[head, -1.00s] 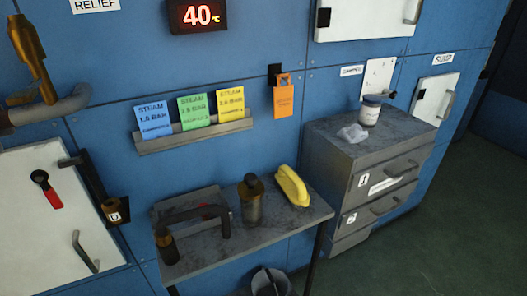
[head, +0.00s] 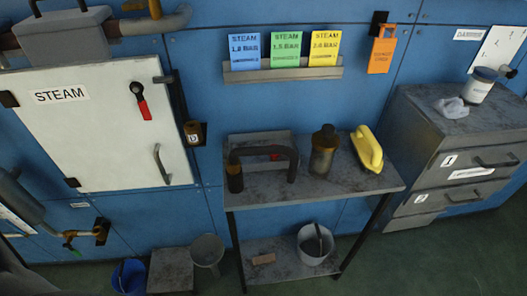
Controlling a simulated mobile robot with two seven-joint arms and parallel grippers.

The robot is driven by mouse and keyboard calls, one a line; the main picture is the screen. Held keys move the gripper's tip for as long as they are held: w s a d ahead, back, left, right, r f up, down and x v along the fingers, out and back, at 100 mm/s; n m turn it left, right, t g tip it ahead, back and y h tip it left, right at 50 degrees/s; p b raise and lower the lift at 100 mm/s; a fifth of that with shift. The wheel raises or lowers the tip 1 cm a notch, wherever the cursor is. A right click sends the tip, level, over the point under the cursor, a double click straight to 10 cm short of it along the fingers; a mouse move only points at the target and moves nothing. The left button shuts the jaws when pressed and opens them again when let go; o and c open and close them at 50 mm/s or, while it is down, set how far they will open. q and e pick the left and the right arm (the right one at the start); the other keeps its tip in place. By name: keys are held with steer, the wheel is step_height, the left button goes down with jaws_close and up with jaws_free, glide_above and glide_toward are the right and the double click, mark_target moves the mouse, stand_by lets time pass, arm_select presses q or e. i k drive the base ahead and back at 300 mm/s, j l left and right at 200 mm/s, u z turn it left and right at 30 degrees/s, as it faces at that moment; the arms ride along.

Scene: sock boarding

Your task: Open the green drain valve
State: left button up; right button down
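A small valve with a green handle (head: 69,241) is at the lower left in the head view, low on the blue wall. It sits at the pipe fittings below a grey cylinder (head: 18,196). A dark brass-toned fitting (head: 101,231) is just right of the handle. The valve is small in view, so I cannot tell whether it is open or shut. A blue bucket (head: 130,277) stands on the floor below and to its right. Neither of my grippers is in view.
A white STEAM door (head: 100,135) with a red lever (head: 143,107) is above the valve. A grey block (head: 171,271) and a funnel-like vessel (head: 207,250) stand right of the bucket. A metal table (head: 330,187) holds tools. A drawer cabinet (head: 465,130) is at the right.

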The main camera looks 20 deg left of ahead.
mark_target(74, 252)
steer(key=u, duration=2)
steer(key=i+j+u, duration=0.35)
steer(key=i, duration=0.35)
steer(key=i+j+u, duration=0.2)
steer(key=i+j, duration=0.25)
steer(key=i+j+z, duration=0.35)
steer(key=j, duration=0.5)
steer(key=j+z, duration=0.3)
steer(key=j, duration=0.6)
steer(key=i+j+z, duration=0.1)
steer(key=j+z, duration=0.25)
steer(key=j, duration=0.6)
